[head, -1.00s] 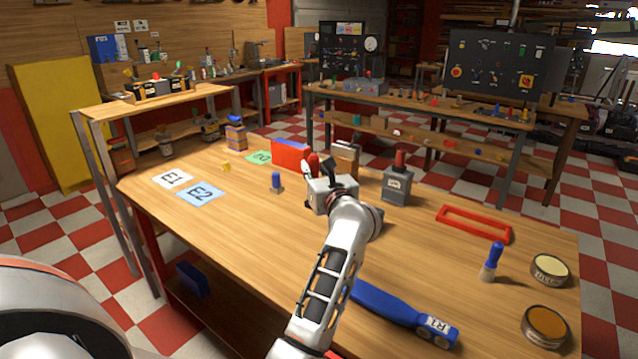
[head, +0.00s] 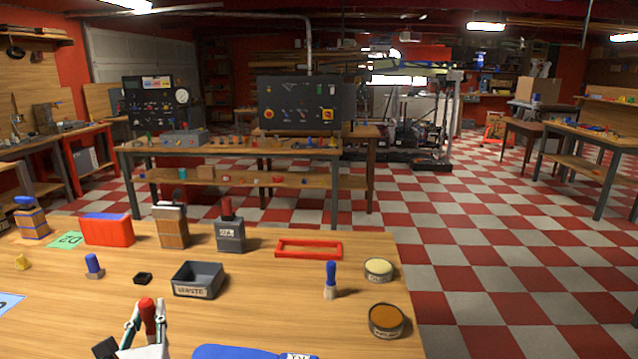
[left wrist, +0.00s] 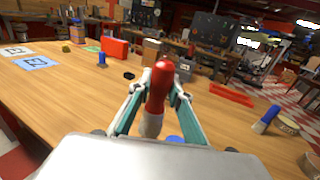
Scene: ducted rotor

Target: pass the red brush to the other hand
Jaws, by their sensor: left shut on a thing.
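My left gripper (head: 148,318) is low in the head view, at the left, above the wooden table. It is shut on the red brush (head: 148,312), whose rounded red handle points up between the fingers. In the left wrist view the red brush (left wrist: 160,88) stands nearly upright between the fingertips, with its pale lower part (left wrist: 151,124) showing below the handle. The bristle end is hidden behind my gripper's body. My right gripper is in neither view.
The table (head: 270,325) holds a dark WASTE tray (head: 198,280), a grey box with a red handle (head: 229,232), a red frame (head: 309,249), an upright blue brush (head: 331,280) and two round tins (head: 386,320) at the right. A blue tool (head: 240,352) lies at the front edge.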

